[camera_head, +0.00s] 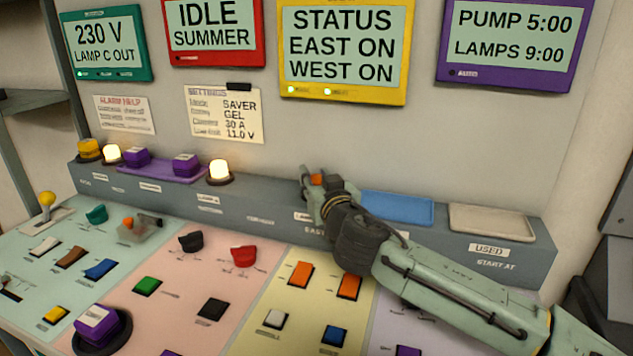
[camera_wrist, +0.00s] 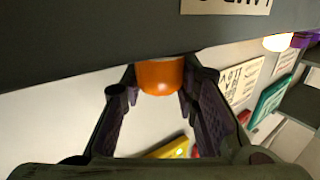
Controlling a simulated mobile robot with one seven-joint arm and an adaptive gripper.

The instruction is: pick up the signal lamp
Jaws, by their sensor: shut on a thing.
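The signal lamp is a small orange rounded piece (camera_wrist: 160,76) between the two fingertips in the wrist view. In the head view a bit of its orange (camera_head: 317,179) shows at the end of my arm, above the grey ledge of the console. My gripper (camera_head: 314,182) is shut on it, with one dark finger on each side in the wrist view (camera_wrist: 160,92). The lamp's lower end meets the edge of the grey ledge in the wrist view; I cannot tell whether it touches the ledge. My fingers hide much of it in the head view.
On the ledge (camera_head: 262,208) stand two glowing lamps (camera_head: 219,170) (camera_head: 111,154), a purple tray (camera_head: 160,170) with purple blocks, and a yellow piece (camera_head: 88,149). A blue tray (camera_head: 398,207) and a beige tray (camera_head: 492,220) lie to the right. Display panels hang behind; switches fill the sloping front.

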